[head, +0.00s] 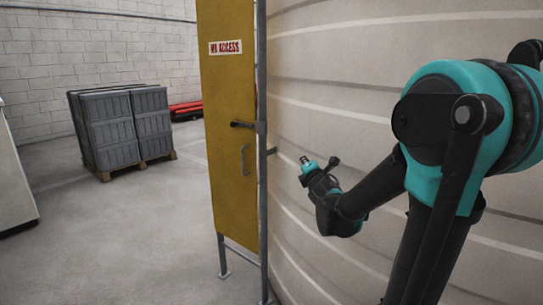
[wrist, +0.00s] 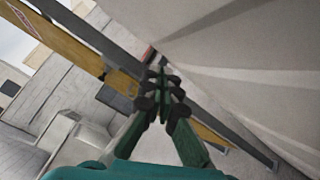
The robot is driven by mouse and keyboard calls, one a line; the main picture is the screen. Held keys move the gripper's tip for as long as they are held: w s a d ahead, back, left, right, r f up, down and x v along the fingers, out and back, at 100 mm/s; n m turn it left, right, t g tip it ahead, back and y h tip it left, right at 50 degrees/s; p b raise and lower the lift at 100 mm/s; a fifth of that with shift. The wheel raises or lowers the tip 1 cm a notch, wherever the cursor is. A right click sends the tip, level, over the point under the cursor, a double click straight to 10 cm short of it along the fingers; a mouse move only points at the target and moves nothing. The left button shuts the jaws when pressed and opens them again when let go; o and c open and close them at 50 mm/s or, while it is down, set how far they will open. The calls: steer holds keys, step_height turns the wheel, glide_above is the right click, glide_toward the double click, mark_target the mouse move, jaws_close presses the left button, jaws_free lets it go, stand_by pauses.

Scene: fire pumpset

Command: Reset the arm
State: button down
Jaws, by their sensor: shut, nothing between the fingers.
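My gripper (head: 306,160) is at the end of my bent arm, right of centre in the head view. It is in front of the pale ribbed wall and to the right of the yellow door. In the wrist view my gripper (wrist: 163,72) shows its two dark green fingers drawn together at the tips, with nothing between them. The view is tilted, and the yellow door frame runs diagonally behind the fingers.
A yellow door (head: 231,120) with a red-lettered sign stands on metal posts left of my arm. The pale curved wall (head: 330,100) is close behind my arm. Grey crates (head: 120,128) on a pallet stand at the back left. The floor (head: 130,235) between is clear.

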steer(key=s+d+f+m+g+h, duration=0.4)
steer(key=s+d+f+m+g, duration=0.45)
steer(key=s+f+m, duration=0.6)
steer(key=s+f+m+g+y, duration=0.1)
steer(key=s+f+m+g, duration=0.1)
steer(key=s+f+m, duration=0.3)
steer(key=s+a+f+m+g+y, duration=0.1)
steer(key=s+f+m+g, duration=0.2)
steer(key=s, duration=0.9)
step_height(320, 180, down, 4)
steer(key=shift+s+a+m, duration=0.15)
steer(key=shift+a+m, duration=0.1)
steer(key=shift+m, duration=0.9)
steer(key=c, duration=2.3)
jaws_free()
